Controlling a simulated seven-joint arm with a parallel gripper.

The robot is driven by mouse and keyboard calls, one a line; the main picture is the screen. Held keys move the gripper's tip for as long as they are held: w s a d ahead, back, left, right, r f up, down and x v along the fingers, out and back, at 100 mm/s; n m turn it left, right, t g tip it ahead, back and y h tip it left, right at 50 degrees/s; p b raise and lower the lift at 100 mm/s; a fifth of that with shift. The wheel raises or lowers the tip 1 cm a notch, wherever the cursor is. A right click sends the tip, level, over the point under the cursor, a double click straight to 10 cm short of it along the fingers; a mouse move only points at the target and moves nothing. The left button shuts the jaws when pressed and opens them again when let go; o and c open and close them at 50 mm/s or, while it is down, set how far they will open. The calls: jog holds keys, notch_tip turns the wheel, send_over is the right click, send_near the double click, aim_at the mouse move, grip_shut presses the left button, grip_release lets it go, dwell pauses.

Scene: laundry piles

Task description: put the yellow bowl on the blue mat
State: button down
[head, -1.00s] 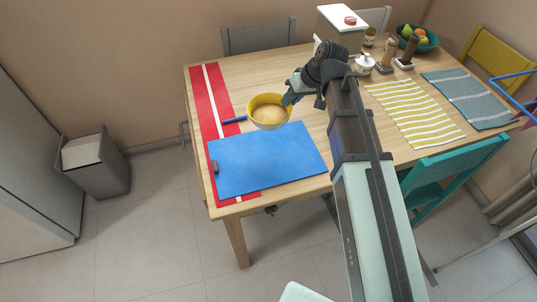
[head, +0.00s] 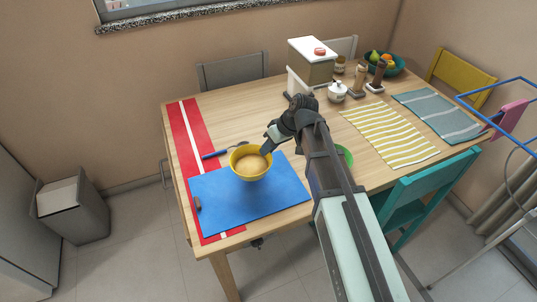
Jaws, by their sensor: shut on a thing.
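The yellow bowl (head: 250,174), with a tan inside, is over the back part of the blue mat (head: 245,205) in the head view. It looks upright. I cannot tell whether its base touches the mat or hangs a little above it. My gripper (head: 267,150) is at the bowl's right rim and is shut on it. The fingertips are small and partly hidden against the rim. The mat lies at the table's front left, partly over a red runner (head: 185,140) with a white stripe.
A blue-handled utensil (head: 215,154) lies just behind the mat, and a small brown object (head: 197,203) sits on its left edge. A green dish (head: 345,154) is partly hidden by my arm. A yellow striped cloth (head: 390,135) lies right. The table (head: 225,115) is clear behind the bowl.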

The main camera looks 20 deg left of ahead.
aim_at(269, 154)
jog(key=shift+f, duration=1.6)
jog(key=c, duration=1.1)
grip_release()
jog(key=v, duration=1.2)
